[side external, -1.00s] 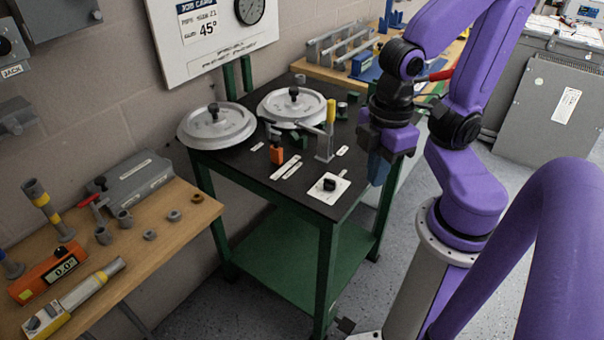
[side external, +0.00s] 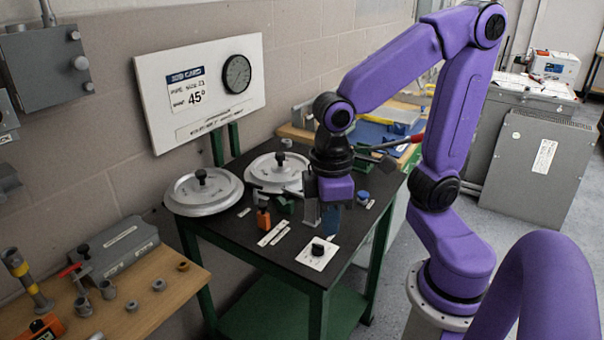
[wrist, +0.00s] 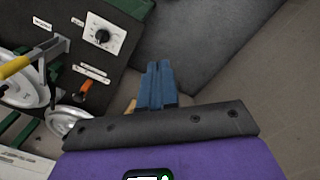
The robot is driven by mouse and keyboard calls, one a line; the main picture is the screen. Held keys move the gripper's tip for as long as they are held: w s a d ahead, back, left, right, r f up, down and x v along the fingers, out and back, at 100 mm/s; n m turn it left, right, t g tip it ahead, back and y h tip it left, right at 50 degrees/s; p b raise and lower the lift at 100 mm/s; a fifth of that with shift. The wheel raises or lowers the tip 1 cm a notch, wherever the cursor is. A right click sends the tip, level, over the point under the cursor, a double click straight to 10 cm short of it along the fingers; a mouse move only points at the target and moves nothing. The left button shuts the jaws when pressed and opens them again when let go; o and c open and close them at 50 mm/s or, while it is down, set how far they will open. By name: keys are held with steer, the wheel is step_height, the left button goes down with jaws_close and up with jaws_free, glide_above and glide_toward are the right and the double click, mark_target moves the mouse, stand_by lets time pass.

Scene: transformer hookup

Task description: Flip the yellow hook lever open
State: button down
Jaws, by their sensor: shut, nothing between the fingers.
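The yellow hook lever shows in the wrist view as a yellow handle (wrist: 15,67) on a grey post and bracket (wrist: 45,52), at the upper left. In the side view the grey post (side external: 311,204) stands on the black tabletop, and the yellow handle is hidden behind my wrist. I cannot tell the handle's tilt. My gripper (side external: 331,222) points down just right of the post, low over the table. In the wrist view its blue fingers (wrist: 157,68) are together and empty, apart from the handle.
A white dial plate (side external: 318,253) lies in front of the gripper. An orange block (side external: 263,217) and two large grey discs (side external: 203,190) (side external: 277,172) stand left and behind. A red-handled bar (side external: 418,138) sticks out behind my wrist. The table's right edge is close.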

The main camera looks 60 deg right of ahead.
steer(key=w+d+r+m+g+h, duration=0.1)
steer(key=w+d+r+m, duration=0.1)
steer(key=w+m, duration=0.55)
steer(key=w+d+r+m+g, duration=0.1)
steer(key=w+d+r+m, duration=0.2)
steer(key=w, duration=0.7)
steer(key=w+d+m+g, duration=0.1)
steer(key=w+d+m, duration=0.3)
steer(key=d+m, duration=0.2)
steer(key=w+d+m+g, duration=0.1)
steer(key=w+d+m, duration=0.4)
steer(key=d+m, duration=0.2)
steer(key=shift+d+f+y, duration=0.3)
steer(key=shift+d, duration=0.8)
steer(key=shift+f+m, duration=0.15)
steer(key=shift+m, duration=0.1)
steer(key=s+d+f, duration=0.1)
steer(key=s+f, duration=0.6)
steer(key=f, duration=0.2)
steer(key=shift+s+d, duration=0.2)
steer(key=shift+s, duration=0.05)
